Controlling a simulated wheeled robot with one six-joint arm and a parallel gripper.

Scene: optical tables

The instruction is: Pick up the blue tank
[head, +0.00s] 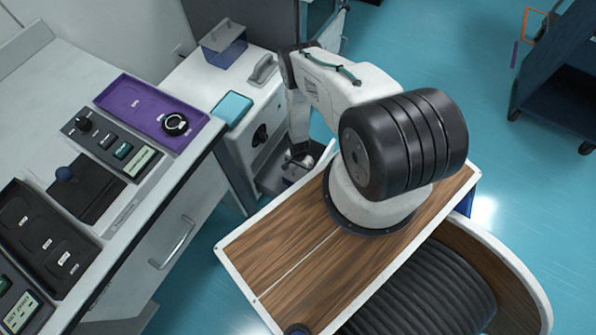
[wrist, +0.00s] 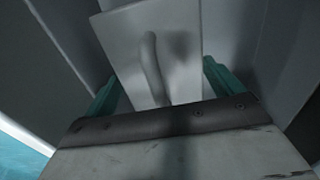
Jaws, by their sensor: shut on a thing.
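A translucent blue box with a grey top (head: 227,52), the only tank-like blue thing I see, stands at the back of the white counter. My gripper (head: 299,160) is low beside the counter's front, well apart from that box. In the wrist view its teal fingers (wrist: 162,88) stand on both sides of a pale grey piece (wrist: 135,50) with a curved ridge on it. The gripper is shut on this piece. What the piece belongs to cannot be told, and the fingertips are small and partly hidden in the head view.
A teal-topped square item (head: 232,109) and a grey handle-shaped item (head: 263,69) lie on the counter. A grey bin (head: 275,181) is below my gripper. A purple tray (head: 150,112) is on the left bench. A dark cart (head: 560,75) stands at right; the blue floor between is clear.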

